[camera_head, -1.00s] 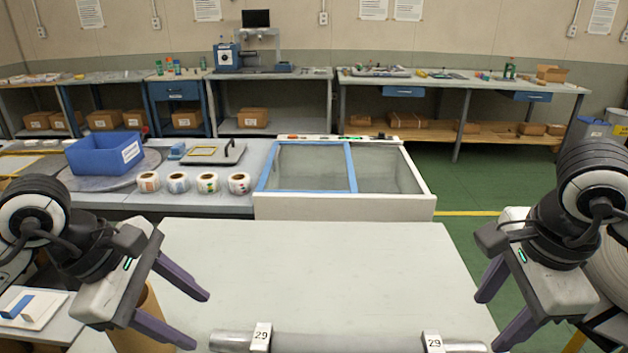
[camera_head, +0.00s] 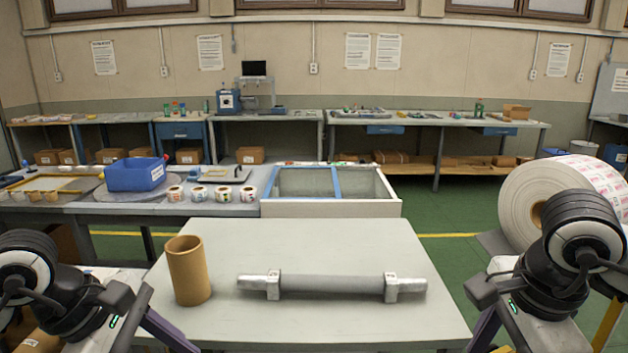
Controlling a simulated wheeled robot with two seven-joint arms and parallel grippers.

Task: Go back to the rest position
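My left gripper (camera_head: 160,338) is at the bottom left, partly cut off by the frame edge. One purple finger shows clearly and nothing is seen in its grasp. My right gripper (camera_head: 490,340) is at the bottom right, its purple fingers spread and empty, also partly cut off. A grey roller shaft (camera_head: 332,284) with silver ends lies across the white table (camera_head: 300,240), resting in two small supports. A brown cardboard core (camera_head: 188,272) stands upright on the table, left of the shaft. Both grippers are apart from the shaft and the core.
A large white roll (camera_head: 525,205) stands at the right behind my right arm. Behind the table are a blue-framed box (camera_head: 330,207), several small label rolls (camera_head: 213,194) and a blue bin (camera_head: 136,173). Green floor lies open to the right of the table.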

